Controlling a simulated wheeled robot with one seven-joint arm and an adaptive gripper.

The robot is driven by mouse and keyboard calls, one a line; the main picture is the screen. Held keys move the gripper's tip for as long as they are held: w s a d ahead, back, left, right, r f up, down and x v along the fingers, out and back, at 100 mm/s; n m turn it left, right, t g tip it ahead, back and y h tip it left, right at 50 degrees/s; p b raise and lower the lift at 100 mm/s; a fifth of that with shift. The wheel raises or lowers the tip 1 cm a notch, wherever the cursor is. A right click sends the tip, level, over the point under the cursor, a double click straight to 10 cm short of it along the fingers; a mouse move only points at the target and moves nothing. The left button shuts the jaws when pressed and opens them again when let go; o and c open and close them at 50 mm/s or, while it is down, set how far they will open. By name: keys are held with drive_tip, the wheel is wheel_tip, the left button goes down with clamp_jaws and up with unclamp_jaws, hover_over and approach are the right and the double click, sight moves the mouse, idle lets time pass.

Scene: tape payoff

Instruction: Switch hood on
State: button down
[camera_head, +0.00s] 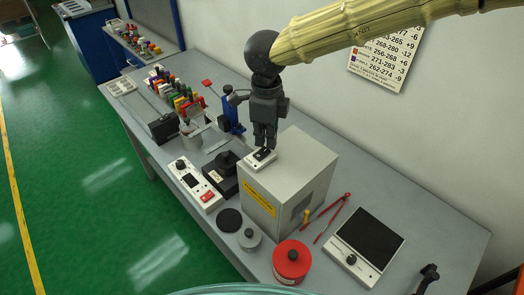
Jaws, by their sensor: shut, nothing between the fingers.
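A small white switch box with a black top part (255,164) sits on top of a grey box-shaped housing (296,170) with a yellow label on its front. The housing may be the hood; no other thing in view is clearly one. My gripper (267,145) is dark grey, points down and is shut with nothing in it. Its fingertips are right at or just above the black part of the switch; I cannot tell whether they touch. They partly hide the switch's far side, and the switch's on or off position is too small to read.
A red round container (292,262), red tongs (333,218) and a white hotplate-like unit with a black top (367,240) lie right of the housing. A white control box (193,183) and a black device (221,172) stand left. Coloured items crowd the far bench. The wall is close behind.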

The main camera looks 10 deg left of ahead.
sight(265, 150)
drive_tip(key=shift+s+f, duration=0.1)
drive_tip(key=shift+s, duration=0.1)
drive_tip(key=shift+w+f, duration=0.1)
drive_tip(key=shift+f, duration=0.05)
drive_tip(key=shift+f, duration=0.65)
idle(0.8)
drive_tip(key=shift+r+p, duration=3.5)
drive_tip(key=shift+p, duration=0.4)
